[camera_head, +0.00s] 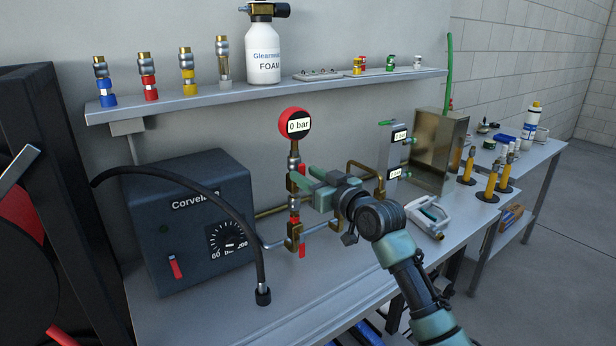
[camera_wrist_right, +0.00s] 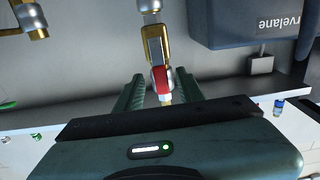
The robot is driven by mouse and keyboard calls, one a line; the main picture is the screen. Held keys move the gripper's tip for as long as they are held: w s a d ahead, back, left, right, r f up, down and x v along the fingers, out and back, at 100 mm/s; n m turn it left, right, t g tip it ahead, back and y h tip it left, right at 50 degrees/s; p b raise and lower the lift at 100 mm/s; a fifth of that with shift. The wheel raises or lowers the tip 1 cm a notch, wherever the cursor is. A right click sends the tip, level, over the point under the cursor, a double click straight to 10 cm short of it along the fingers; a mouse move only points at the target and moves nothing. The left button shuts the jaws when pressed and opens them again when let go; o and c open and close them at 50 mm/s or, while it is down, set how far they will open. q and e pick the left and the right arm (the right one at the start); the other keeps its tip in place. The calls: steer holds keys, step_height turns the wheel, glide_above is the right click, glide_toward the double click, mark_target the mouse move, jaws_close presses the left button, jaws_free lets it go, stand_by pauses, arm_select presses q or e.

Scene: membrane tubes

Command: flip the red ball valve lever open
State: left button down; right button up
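A vertical brass valve line stands mid-bench under a red-rimmed gauge (camera_head: 294,124) reading 0 bar. A red lever (camera_head: 302,250) hangs down at its lower valve; more red shows higher on the line, partly behind my gripper. My right gripper (camera_head: 302,182) reaches in from the right, its green fingers at the upper part of the line. In the right wrist view the right gripper (camera_wrist_right: 160,92) is open, with a red lever (camera_wrist_right: 160,79) on a brass valve (camera_wrist_right: 156,45) between its fingers. I cannot tell whether the fingers touch it. My left gripper is not in view.
A dark Corvelane box (camera_head: 190,220) stands left of the valve line, with a black hose (camera_head: 240,215) hanging in front. A metal box (camera_head: 440,150) and a white tool (camera_head: 428,215) are to the right. A shelf (camera_head: 270,96) runs above.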

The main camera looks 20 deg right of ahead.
steer(key=shift+s, duration=0.15)
steer(key=b+v, duration=0.2)
steer(key=v, duration=0.5)
steer(key=shift+s+d, duration=0.15)
steer(key=shift+s, duration=0.1)
